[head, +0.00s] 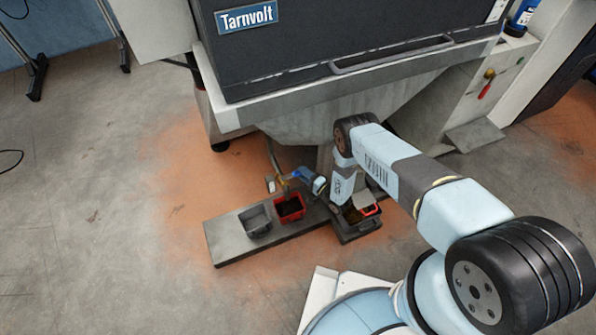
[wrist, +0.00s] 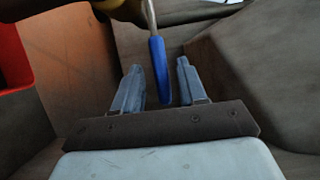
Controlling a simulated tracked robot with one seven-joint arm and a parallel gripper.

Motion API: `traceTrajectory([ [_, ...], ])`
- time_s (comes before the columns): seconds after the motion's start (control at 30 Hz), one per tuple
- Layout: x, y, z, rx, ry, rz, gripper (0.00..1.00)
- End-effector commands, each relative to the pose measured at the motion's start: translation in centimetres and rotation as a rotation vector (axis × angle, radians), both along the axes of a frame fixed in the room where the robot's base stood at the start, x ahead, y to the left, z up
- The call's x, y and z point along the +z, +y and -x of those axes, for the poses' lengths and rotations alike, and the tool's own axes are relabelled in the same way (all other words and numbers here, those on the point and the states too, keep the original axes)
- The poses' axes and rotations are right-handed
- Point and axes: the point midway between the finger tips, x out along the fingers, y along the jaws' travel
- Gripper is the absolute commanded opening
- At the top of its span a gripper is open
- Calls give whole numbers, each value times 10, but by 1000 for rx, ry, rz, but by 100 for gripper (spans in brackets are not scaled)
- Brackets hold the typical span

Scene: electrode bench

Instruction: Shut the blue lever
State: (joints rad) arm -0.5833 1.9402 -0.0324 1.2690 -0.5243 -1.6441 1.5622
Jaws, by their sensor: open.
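The blue lever (wrist: 157,72) shows in the wrist view as a blue handle on a thin metal stem, coming off a brass-coloured valve body (wrist: 125,8) at the top edge. My gripper (wrist: 159,66) is open, with one finger on each side of the blue handle. A gap shows on both sides; the left one is smaller, and I cannot tell whether anything touches. In the head view my gripper (head: 292,180) is beside the brass valve pipe under the hopper. The lever is too small or hidden there to make out clearly.
A red bin (head: 290,208) and a grey bin (head: 256,221) stand on a low slab (head: 225,240) below the pipe. The hopper (head: 310,122) hangs close above.

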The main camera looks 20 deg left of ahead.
Motion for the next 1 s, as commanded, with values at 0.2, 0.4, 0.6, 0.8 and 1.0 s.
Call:
traceTrajectory([
  [0.2, -1, -42, 20, -3, 4, 2, 42],
  [0.4, -2, -72, 35, -1, 4, 2, 42],
  [0.6, -2, -88, 44, 0, 3, 2, 42],
  [0.8, -2, -93, 46, 0, 2, 2, 42],
  [1.0, -2, -93, 46, 0, 2, 2, 42],
])
